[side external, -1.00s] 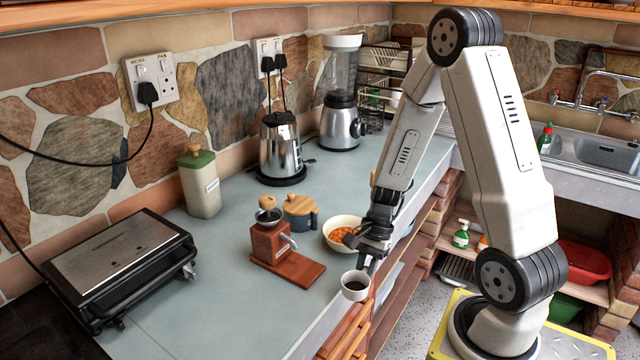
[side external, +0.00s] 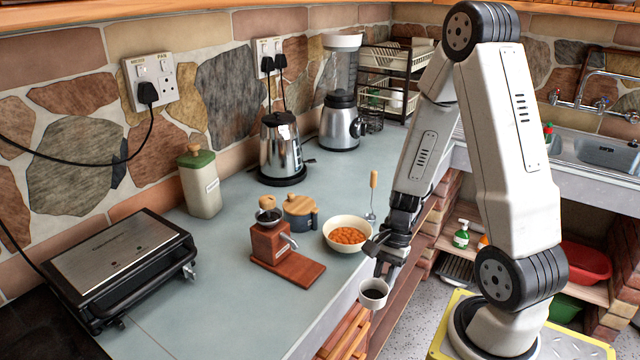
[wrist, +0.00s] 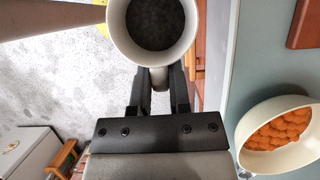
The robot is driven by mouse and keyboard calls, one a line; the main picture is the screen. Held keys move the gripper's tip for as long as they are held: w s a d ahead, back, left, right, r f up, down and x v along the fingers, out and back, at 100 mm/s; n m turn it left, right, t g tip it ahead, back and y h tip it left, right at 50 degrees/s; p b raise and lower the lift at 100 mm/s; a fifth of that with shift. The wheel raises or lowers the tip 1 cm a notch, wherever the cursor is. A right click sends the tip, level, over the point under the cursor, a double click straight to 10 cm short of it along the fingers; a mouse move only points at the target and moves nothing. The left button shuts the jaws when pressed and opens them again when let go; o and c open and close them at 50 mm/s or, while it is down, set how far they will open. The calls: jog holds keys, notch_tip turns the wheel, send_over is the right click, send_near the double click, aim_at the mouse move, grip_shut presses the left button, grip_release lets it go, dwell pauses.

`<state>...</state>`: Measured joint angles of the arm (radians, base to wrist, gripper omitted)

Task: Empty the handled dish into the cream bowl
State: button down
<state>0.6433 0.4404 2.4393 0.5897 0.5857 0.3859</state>
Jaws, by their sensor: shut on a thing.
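The handled dish (side external: 371,304) is a small white cup with dark contents inside. My gripper (side external: 386,270) is shut on its handle and holds it upright, out beyond the counter's front edge. In the wrist view the dish (wrist: 114,32) is at the top, its handle between the fingers of my gripper (wrist: 159,80), with dark grainy contents. The cream bowl (side external: 345,221) stands on the counter, left of and behind my gripper, apart from the dish. It holds orange round pieces. The bowl also shows at the right of the wrist view (wrist: 286,163).
A wooden coffee grinder (side external: 268,243) on a brown base stands left of the bowl. A blue pot with a wooden lid (side external: 300,212) is behind it. A wooden-handled utensil (side external: 373,190) stands beyond the bowl. The counter front left (side external: 230,320) is clear.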

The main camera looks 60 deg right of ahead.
aim_at(383, 276)
dwell(0.7)
jog(key=shift+r, duration=5.1)
jog(key=w+d+n+g+h, duration=0.1)
jog(key=w+d+n+h, duration=0.1)
jog(key=w+d+n, duration=0.5)
jog(key=w+d+n+g+h, duration=0.1)
jog(key=w+d+n+h, duration=0.2)
jog(key=w+n, duration=0.75)
jog(key=w+d+n+g+h, duration=0.1)
jog(key=w+d+n+h, duration=0.1)
jog(key=w+d+n, duration=0.55)
jog(key=f, duration=0.1)
jog(key=w+a+f+n, duration=0.1)
jog(key=f, duration=0.1)
jog(key=f+n, duration=0.1)
jog(key=f, duration=0.1)
jog(key=shift+w+a+h, duration=0.25)
jog(key=shift+a+h, duration=0.05)
jog(key=shift+a, duration=0.05)
jog(key=shift+s+a, duration=0.15)
